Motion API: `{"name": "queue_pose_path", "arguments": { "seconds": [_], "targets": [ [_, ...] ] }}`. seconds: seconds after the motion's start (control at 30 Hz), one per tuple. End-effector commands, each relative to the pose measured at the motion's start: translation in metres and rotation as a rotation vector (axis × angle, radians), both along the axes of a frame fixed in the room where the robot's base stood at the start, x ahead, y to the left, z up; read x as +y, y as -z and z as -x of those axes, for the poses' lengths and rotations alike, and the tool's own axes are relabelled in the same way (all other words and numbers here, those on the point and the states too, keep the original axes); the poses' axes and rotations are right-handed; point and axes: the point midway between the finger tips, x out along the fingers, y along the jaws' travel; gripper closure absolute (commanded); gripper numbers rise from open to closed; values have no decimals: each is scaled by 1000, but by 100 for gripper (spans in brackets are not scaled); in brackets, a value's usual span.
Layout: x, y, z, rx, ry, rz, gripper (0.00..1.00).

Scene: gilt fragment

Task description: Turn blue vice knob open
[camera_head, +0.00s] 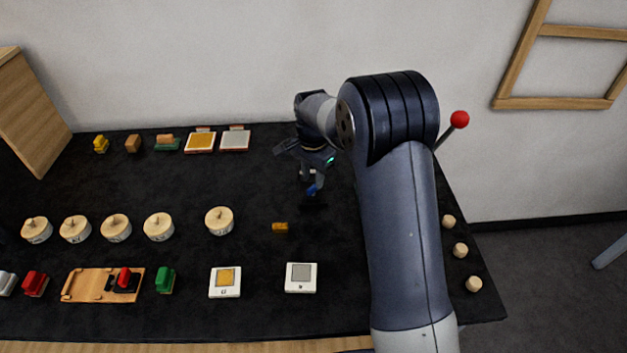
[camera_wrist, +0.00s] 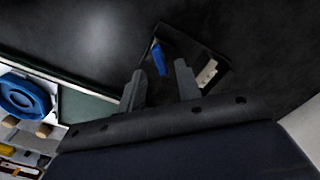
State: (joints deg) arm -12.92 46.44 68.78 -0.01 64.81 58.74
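The blue vice knob (camera_wrist: 159,58) is a narrow blue bar on a dark, square-looking vice base (camera_wrist: 188,42). It also shows in the head view as a small blue spot (camera_head: 312,190) just below my gripper (camera_head: 308,174). In the wrist view my gripper (camera_wrist: 160,80) has its two grey fingers spread apart. The knob lies in line with the gap between them, beyond the tips and nearer the left one. No contact with the knob shows. A pale notched piece (camera_wrist: 207,72) sits on the vice, right of the fingers. My arm hides part of the bench in the head view.
The black bench (camera_head: 260,180) holds several round wooden discs (camera_head: 219,220), a small orange-brown block (camera_head: 280,227) and white square plates (camera_head: 300,278). A red-balled lever (camera_head: 459,119) stands right of my arm. In the wrist view, a blue round part (camera_wrist: 25,95) lies at left.

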Motion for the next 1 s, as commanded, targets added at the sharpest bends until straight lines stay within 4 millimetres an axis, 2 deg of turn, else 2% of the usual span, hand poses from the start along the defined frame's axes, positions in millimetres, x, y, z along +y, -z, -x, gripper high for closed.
{"name": "queue_pose_path", "arguments": {
  "seconds": [0.2, 0.57, 1.0],
  "targets": [
    [0, 26, 0, 1, 0, 0, 67],
    [0, 32, 0, -1, 0, -1, 67],
    [0, 32, 0, -1, 0, -1, 100]
  ]
}}
